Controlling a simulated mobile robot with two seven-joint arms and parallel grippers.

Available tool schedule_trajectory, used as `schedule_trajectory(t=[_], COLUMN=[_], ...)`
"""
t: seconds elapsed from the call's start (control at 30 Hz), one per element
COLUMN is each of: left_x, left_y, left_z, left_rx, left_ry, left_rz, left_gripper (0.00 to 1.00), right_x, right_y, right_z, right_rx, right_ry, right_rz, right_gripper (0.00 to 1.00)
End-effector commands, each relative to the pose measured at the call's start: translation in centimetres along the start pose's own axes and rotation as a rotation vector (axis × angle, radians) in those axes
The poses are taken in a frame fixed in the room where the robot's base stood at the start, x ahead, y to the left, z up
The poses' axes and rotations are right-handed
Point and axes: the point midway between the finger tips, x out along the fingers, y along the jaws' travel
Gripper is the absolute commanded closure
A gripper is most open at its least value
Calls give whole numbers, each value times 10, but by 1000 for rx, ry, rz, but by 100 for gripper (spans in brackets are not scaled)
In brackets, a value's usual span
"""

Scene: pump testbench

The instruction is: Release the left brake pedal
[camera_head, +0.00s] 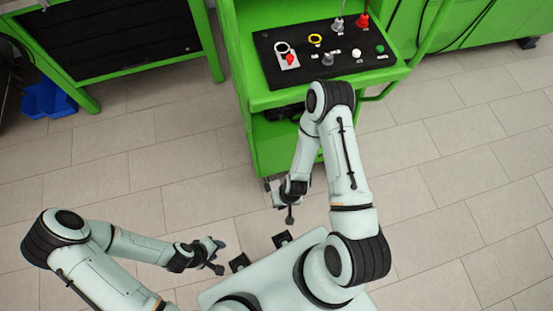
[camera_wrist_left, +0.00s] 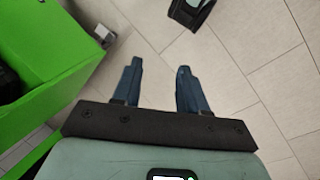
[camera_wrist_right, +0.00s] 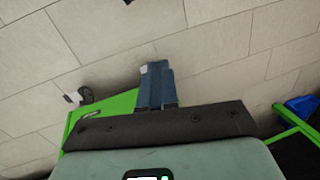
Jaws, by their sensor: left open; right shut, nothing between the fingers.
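The brake pedal itself is too small to make out. A caster (camera_head: 269,184) shows at the foot of the green cart (camera_head: 240,60), partly hidden near my right arm. A small pale and dark part, likely a caster, shows beside green metal in the left wrist view (camera_wrist_left: 103,36) and in the right wrist view (camera_wrist_right: 78,96). My left gripper (camera_head: 219,256) is open and empty above the floor, apart from the cart; its spread fingers show in the left wrist view (camera_wrist_left: 158,90). My right gripper (camera_head: 290,214) is shut and empty near the cart's lower front; its fingers (camera_wrist_right: 155,86) touch.
A black panel (camera_head: 270,65) with several knobs and switches lies on the cart's top. A green bench (camera_head: 215,62) stands at the left, with a blue bin (camera_head: 46,100) beside it. Tiled floor (camera_head: 160,180) is clear between bench and cart.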

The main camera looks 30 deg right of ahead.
Motion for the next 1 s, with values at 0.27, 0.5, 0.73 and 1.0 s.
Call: schedule_trajectory(t=[0.27,0.5,0.73,1.0], left_x=[120,173,183,182], left_y=[-49,-66,-69,-68], left_z=[-17,-45,-54,-54], left_rx=[-17,-22,-23,-22], left_ry=[91,157,179,179], left_rz=[-9,-11,-11,-11], left_gripper=[57,57,57,57], right_x=[168,237,250,248], right_y=[49,60,60,60], right_z=[-85,-151,-171,-171], right_rx=[-63,-96,-105,-104], right_ry=[187,296,329,329], right_rz=[158,241,265,264], right_gripper=[100,100,100,100])
